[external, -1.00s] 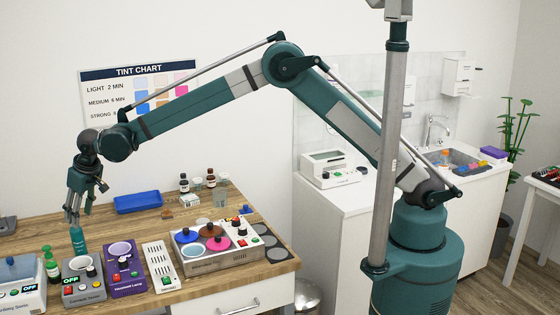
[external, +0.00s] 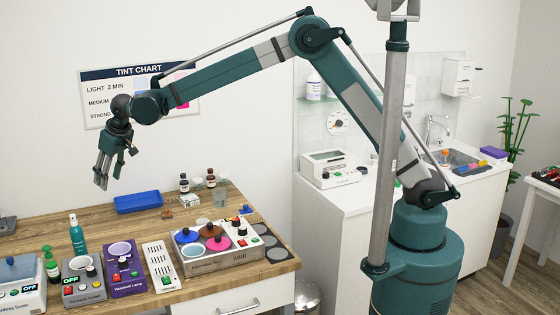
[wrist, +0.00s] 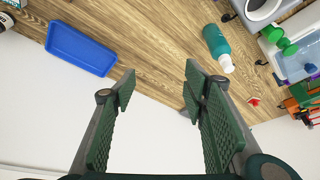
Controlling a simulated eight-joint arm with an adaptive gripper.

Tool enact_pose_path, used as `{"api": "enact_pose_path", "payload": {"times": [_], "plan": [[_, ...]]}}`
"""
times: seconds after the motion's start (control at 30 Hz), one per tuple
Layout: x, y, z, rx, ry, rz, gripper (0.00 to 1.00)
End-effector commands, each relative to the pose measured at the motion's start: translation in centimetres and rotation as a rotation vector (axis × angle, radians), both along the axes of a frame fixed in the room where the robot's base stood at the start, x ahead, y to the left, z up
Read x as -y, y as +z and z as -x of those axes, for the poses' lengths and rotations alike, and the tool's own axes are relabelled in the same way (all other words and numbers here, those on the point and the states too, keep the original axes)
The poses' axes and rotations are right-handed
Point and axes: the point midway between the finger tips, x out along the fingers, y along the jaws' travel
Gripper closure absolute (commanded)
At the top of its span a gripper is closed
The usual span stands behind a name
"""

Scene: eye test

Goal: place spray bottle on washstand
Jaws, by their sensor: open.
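The teal spray bottle (external: 78,238) with a white top stands upright on the wooden table at the left, behind the grey device. It also shows in the wrist view (wrist: 216,42), at upper right, outside the fingers. My gripper (external: 101,172) is open and empty, above and a little right of the bottle, clear of it. In the wrist view my gripper's two fingers (wrist: 156,92) are wide apart with nothing between them. The washstand (external: 478,220) is the white cabinet with a sink and tap at the far right, beyond my base.
A blue tray (external: 138,202) lies behind the bottle. A green pump bottle (external: 51,265), a grey device (external: 84,292) and a purple device (external: 125,278) stand close in front. Colored items and a purple box (external: 494,153) occupy the washstand's sink area. A white cabinet (external: 335,235) stands between.

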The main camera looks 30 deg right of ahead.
Motion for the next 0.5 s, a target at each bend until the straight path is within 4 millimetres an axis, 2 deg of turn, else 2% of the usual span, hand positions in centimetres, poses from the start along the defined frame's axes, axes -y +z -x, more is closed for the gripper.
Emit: {"api": "enact_pose_path", "payload": {"times": [0.03,0.2,0.5], "plan": [[2.0,1.1,-1.1,0.002,-0.015,-0.003,0.56],[7.8,4.1,-3.7,0.007,-0.05,-0.011,0.56],[18.4,8.7,-6.9,0.018,-0.113,-0.024,0.56]]}}
